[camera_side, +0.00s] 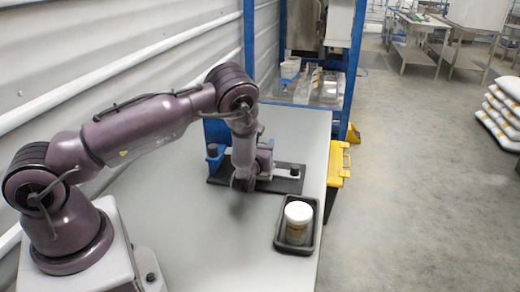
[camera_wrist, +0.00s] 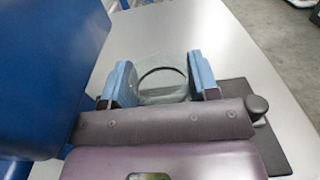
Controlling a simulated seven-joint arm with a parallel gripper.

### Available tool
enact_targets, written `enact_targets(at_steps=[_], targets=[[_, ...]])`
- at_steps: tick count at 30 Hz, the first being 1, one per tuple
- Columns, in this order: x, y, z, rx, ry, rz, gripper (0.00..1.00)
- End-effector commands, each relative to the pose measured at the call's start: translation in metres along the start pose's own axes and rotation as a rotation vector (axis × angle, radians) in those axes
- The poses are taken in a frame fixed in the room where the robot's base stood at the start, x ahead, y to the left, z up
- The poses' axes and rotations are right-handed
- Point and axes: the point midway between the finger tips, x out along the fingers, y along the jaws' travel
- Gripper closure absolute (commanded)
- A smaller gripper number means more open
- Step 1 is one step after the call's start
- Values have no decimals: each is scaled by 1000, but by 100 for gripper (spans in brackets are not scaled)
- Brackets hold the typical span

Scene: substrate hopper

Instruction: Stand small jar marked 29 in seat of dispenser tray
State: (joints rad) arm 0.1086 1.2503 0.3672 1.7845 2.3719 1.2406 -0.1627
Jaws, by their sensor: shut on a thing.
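My gripper (camera_wrist: 163,78) shows in the wrist view with its two blue fingers apart on either side of a clear, greyish round vessel (camera_wrist: 166,88), and it is shut on it. A dark ring shows at the vessel's mouth or rim. No number can be read on it, so I cannot tell whether it is the jar marked 29. In the side view my arm bends down over a long black plate (camera_side: 222,181), where the vessel is hidden. The plate, with a dark knob, also shows in the wrist view (camera_wrist: 272,135). Its seat cannot be made out.
A small black tray (camera_side: 281,244) holds a jar with a white lid (camera_side: 298,211) near the table's right edge. A blue upright body (camera_side: 215,133) stands behind the plate. A yellow box (camera_side: 338,165) is beyond the table edge. The grey table (camera_side: 225,255) is clear in front.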

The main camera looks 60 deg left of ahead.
Motion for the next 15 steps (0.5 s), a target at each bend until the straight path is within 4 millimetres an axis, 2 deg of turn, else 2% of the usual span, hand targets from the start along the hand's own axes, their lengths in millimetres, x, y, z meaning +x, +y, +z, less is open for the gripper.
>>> enact_targets(at_steps=[1, 3, 14, 15], targets=[[-2, 0, -9, 3, 6, -1, 76], [-2, 0, -12, 2, 4, -1, 76], [-3, 0, -15, 1, 3, -1, 76], [-3, 0, -16, 1, 3, 0, 41]])
